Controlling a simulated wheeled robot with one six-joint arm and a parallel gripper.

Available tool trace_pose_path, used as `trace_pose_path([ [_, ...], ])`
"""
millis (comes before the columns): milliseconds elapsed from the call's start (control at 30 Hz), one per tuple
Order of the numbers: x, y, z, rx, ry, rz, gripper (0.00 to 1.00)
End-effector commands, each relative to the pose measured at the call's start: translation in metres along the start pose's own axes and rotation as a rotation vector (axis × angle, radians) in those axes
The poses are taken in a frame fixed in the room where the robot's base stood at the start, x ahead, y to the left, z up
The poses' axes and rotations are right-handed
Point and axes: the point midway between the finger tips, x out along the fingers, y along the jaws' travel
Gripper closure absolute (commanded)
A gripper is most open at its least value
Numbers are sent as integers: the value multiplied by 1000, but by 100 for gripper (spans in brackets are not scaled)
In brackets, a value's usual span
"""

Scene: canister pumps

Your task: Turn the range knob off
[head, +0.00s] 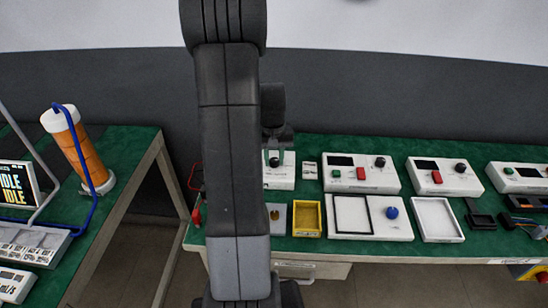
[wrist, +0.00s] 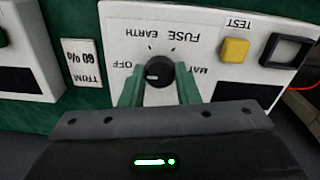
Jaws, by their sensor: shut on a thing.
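The range knob (wrist: 161,74) is a round black knob on a white panel (wrist: 201,60) in the wrist view. The panel's lettering is upside down there, with OFF left of the knob, FUSE and EARTH above it, and a partly covered label at right. A small white mark sits on the knob's left side, roughly on the OFF side. My gripper (wrist: 159,86) has one green finger on each side of the knob and is shut on it. In the head view, my gripper (head: 273,158) is over a white box (head: 279,184), and the knob is hidden.
A yellow button (wrist: 235,50) and a black-framed socket (wrist: 287,50) share the panel. A TRIM 60 % card (wrist: 81,62) is beside it. In the head view, other white boxes with red buttons (head: 361,173) stand right, and a yellow tray (head: 307,218) stands in front.

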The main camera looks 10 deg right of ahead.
Motion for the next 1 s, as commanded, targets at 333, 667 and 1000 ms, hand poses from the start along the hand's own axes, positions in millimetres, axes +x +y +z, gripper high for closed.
trace_pose_path([
  [333, -1, 0, 0, -15, 2, 1, 94],
  [667, 0, 0, 0, -14, 1, 0, 50],
  [1000, -11, 0, -1, -13, 5, 0, 50],
])
